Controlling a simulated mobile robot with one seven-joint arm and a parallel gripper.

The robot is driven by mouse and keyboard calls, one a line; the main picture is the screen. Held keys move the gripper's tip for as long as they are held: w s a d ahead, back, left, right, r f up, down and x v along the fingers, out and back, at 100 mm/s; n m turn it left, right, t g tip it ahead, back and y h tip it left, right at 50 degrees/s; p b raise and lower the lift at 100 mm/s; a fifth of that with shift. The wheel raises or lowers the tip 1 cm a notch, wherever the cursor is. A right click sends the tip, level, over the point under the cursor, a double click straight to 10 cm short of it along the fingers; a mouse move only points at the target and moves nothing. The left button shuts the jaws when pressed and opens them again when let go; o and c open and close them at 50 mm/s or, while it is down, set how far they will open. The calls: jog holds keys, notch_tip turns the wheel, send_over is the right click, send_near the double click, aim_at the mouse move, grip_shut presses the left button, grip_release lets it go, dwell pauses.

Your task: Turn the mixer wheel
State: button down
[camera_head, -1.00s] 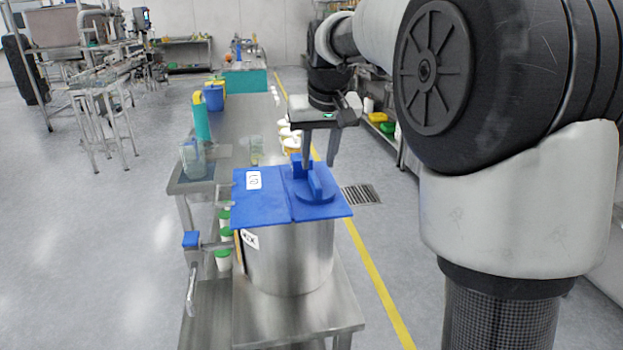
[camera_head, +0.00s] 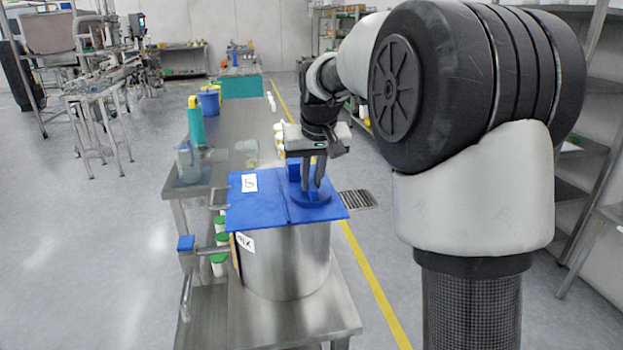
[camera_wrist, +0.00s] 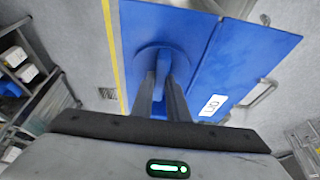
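The mixer wheel (camera_head: 312,196) is a blue disc with a raised upright grip, on the right half of a blue lid (camera_head: 258,200). The lid covers a steel pot (camera_head: 287,262) with a "MIX" label. My gripper (camera_head: 312,187) points down over the wheel, its fingers reaching to the raised part. In the wrist view, the wheel (camera_wrist: 163,62) is beyond my fingertips (camera_wrist: 162,80). One finger lies on each side of the upright grip, close against it, and the gripper looks shut on it. The fingers hide part of the grip.
The pot stands on a steel table (camera_head: 215,325). A lever with a blue end (camera_head: 186,243) juts out at the left. A teal bottle (camera_head: 196,125) and a clear container (camera_head: 188,163) stand behind. Shelves (camera_head: 590,170) stand at the right.

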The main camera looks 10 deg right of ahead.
dwell(0.3)
